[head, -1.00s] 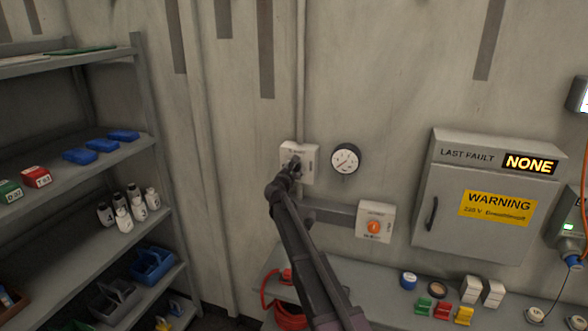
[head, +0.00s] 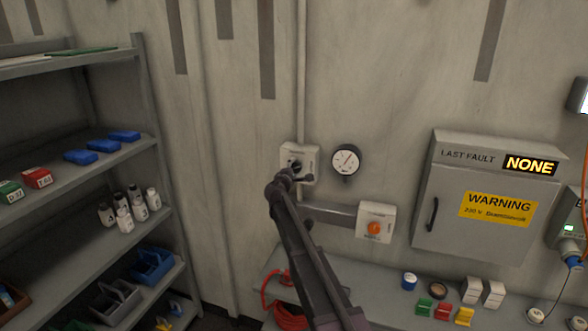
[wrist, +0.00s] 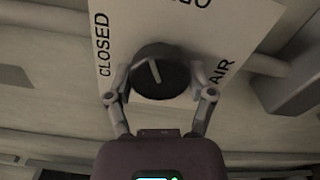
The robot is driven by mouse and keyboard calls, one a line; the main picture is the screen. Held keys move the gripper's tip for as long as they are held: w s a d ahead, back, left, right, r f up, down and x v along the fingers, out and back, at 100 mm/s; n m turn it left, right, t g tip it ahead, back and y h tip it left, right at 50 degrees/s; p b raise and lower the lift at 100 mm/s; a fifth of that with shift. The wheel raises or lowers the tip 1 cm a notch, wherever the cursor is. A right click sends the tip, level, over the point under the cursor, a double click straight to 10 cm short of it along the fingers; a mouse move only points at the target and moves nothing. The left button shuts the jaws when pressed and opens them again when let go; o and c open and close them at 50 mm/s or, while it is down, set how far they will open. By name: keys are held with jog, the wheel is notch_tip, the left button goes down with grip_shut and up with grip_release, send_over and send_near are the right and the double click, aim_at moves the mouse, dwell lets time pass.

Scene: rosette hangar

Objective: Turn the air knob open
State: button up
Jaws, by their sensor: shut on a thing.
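The air knob (wrist: 160,71) is a round black knob with a white pointer line on a white plate (wrist: 205,35). In the wrist view the plate reads CLOSED at the left and AIR at the right, with the top word cut off. The line points up and slightly left, between CLOSED and the cut-off word. My gripper (wrist: 161,82) is shut on the knob, one finger on each side. In the head view my gripper (head: 288,174) covers part of the knob, and the plate (head: 308,158) is on the wall.
A round gauge (head: 347,160) hangs just right of the plate. A box with an orange knob (head: 374,228) is lower right, beside a grey cabinet (head: 485,205). A shelf unit (head: 140,95) stands at the left. A bench (head: 385,290) with small items runs below.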

jog(key=m, duration=0.5)
jog(key=shift+w+r, duration=0.1)
jog(key=shift+r, duration=0.05)
jog(key=shift+m, duration=0.3)
jog(key=o, duration=1.1)
jog(key=v, duration=1.2)
